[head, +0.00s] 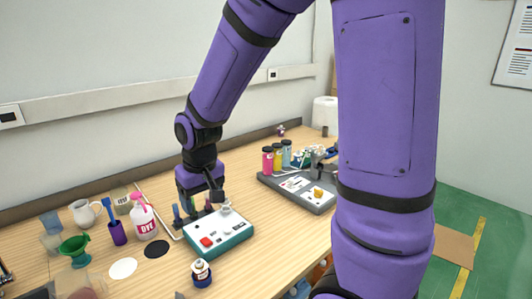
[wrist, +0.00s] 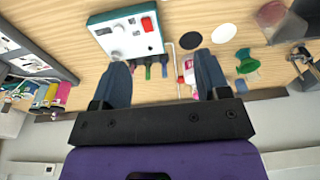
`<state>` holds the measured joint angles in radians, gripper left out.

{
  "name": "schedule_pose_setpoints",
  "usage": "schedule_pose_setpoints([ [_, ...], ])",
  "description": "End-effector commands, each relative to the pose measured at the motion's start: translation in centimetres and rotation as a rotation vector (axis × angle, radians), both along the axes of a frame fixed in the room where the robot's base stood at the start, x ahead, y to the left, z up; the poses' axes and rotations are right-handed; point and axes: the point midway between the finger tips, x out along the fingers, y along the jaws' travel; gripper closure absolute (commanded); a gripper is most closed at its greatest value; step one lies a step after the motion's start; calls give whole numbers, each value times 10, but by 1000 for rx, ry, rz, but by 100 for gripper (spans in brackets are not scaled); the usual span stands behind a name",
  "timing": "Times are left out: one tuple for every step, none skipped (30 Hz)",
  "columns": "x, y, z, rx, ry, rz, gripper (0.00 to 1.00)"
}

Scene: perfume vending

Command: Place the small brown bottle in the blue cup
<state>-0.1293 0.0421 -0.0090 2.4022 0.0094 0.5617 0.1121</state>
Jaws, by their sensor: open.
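I cannot clearly pick out a small brown bottle. Small dark, green and blue vials stand in a row beside the white-and-teal device (head: 221,237), and the wrist view shows these vials (wrist: 149,66) between my fingers but farther off. A short dark-blue and white bottle (head: 201,273) with a reddish label stands in front of the device. A bluish translucent cup (head: 50,223) stands at the far left, near the wall. My gripper (wrist: 163,80) is open and empty, pointing down above the vials.
A white-and-pink dye bottle (head: 143,218), a purple cup (head: 117,233) with a blue tool, a green funnel (head: 75,248) and a white jug (head: 84,213) crowd the left. A grey tray (head: 300,189) with colored bottles stands right. Bare table lies at the front middle.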

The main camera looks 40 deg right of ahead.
Motion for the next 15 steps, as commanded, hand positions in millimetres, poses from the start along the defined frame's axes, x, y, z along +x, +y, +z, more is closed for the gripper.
schedule_pose_setpoints([
  [-7, -4, 17, 2, -26, -2, 31],
  [-12, -6, 26, 3, -38, -3, 31],
  [-18, -9, 37, 4, -54, -4, 31],
  [-23, -11, 46, 4, -66, -3, 31],
  [-29, -13, 54, 5, -78, -2, 31],
  [-36, -15, 64, 5, -92, -2, 31],
  [-42, -17, 71, 5, -104, -2, 31],
  [-48, -19, 78, 5, -115, -3, 31],
  [-56, -22, 88, 5, -131, -4, 31],
  [-62, -23, 95, 5, -143, -3, 31],
  [-69, -25, 101, 4, -154, -4, 31],
  [-77, -27, 109, 3, -169, -4, 31],
  [-84, -29, 115, 2, -181, -4, 31],
  [-91, -31, 121, 2, -193, -4, 31],
  [-100, -33, 128, 0, -208, -4, 31],
])
